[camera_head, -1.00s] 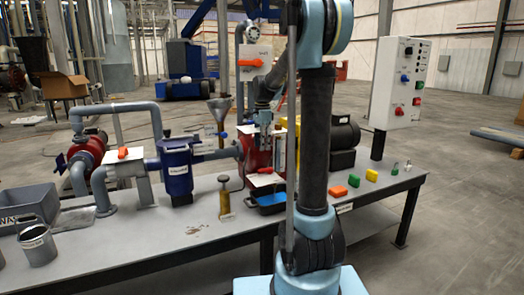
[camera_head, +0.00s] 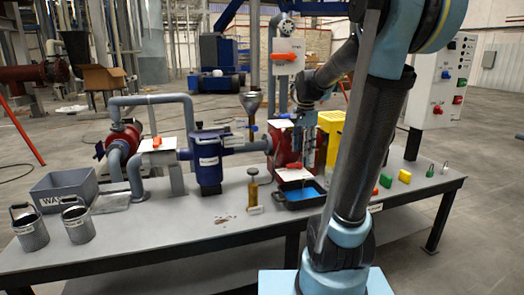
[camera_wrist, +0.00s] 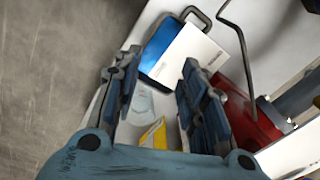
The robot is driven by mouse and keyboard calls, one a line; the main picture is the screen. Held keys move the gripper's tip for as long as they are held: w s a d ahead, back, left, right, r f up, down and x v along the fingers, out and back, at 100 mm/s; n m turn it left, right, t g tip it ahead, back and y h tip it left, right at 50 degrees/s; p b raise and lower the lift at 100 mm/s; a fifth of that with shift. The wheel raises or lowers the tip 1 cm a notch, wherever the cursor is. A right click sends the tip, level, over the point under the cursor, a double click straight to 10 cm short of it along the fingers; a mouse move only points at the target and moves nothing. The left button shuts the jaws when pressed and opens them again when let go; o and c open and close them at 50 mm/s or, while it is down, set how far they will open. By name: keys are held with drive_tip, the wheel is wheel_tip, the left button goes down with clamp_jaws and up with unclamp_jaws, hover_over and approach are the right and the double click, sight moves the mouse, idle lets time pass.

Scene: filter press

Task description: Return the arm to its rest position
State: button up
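My gripper (camera_wrist: 152,95) is open and empty in the wrist view, its two blue fingers well apart. In the head view my gripper (camera_head: 304,125) hangs pointing down in front of the red filter press (camera_head: 282,147), above the bench. My arm's large dark link leans up to the right in the head view and hides part of the bench's right side.
A black tray with blue inside (camera_head: 300,203) sits below the gripper; it also shows in the wrist view (camera_wrist: 160,50) with a white card. A blue vessel (camera_head: 208,170), brass hand pump (camera_head: 253,190), metal cups (camera_head: 76,222) and grey bin (camera_head: 64,184) stand left.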

drive_tip(key=s+d+f+n, duration=0.1)
drive_tip(key=s+f+n, duration=0.4)
drive_tip(key=s, duration=0.7)
drive_tip(key=s+d+f+n+t, duration=0.1)
drive_tip(key=s+f+n, duration=0.4)
drive_tip(key=s+f, duration=0.4)
drive_tip(key=s, duration=0.3)
drive_tip(key=shift+s+d+f+t, duration=0.3)
drive_tip(key=shift+d, duration=0.1)
